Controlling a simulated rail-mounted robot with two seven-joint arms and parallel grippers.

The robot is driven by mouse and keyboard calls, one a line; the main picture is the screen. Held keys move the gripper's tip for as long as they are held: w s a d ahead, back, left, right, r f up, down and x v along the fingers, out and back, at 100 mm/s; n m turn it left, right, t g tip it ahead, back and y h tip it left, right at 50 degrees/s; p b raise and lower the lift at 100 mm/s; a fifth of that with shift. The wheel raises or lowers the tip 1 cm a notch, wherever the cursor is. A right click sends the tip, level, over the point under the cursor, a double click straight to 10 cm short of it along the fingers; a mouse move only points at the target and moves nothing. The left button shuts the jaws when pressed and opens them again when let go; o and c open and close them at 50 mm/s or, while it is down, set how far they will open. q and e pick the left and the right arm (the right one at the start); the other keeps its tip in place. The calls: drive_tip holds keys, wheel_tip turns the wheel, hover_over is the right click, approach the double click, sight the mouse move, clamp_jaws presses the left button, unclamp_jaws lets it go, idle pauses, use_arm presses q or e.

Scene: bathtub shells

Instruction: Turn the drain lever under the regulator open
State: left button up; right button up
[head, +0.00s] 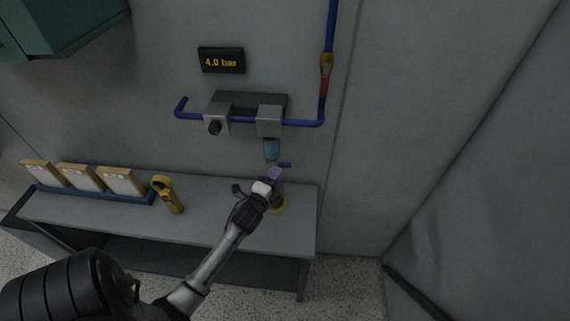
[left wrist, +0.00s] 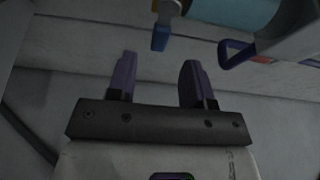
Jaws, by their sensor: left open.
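The regulator (head: 269,121) is a grey block on blue pipe at the wall, with a teal bowl (head: 271,149) hanging under it. The small blue drain lever (head: 286,165) sticks out to the right below the bowl. In the left wrist view the blue lever (left wrist: 161,36) hangs beyond the fingertips, roughly between them, beside the teal bowl (left wrist: 235,10). My left gripper (head: 275,173) is just below the lever in the head view; its purple fingers are apart and empty in the left wrist view (left wrist: 157,72). My right gripper is in neither view.
A display (head: 221,61) reads 4.0 bar. A red and orange fitting (head: 325,75) sits on the vertical blue pipe. The bench (head: 215,208) below carries a yellow tool (head: 167,193), a blue rack with boxes (head: 120,182), and a yellow item (head: 280,206) partly hidden behind my gripper.

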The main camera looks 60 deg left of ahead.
sight(284, 166)
use_arm(q)
drive_tip(key=x, duration=0.6)
drive_tip(key=shift+w+a, duration=0.15)
drive_tip(key=shift+w, duration=0.2)
clamp_jaws()
idle(0.3)
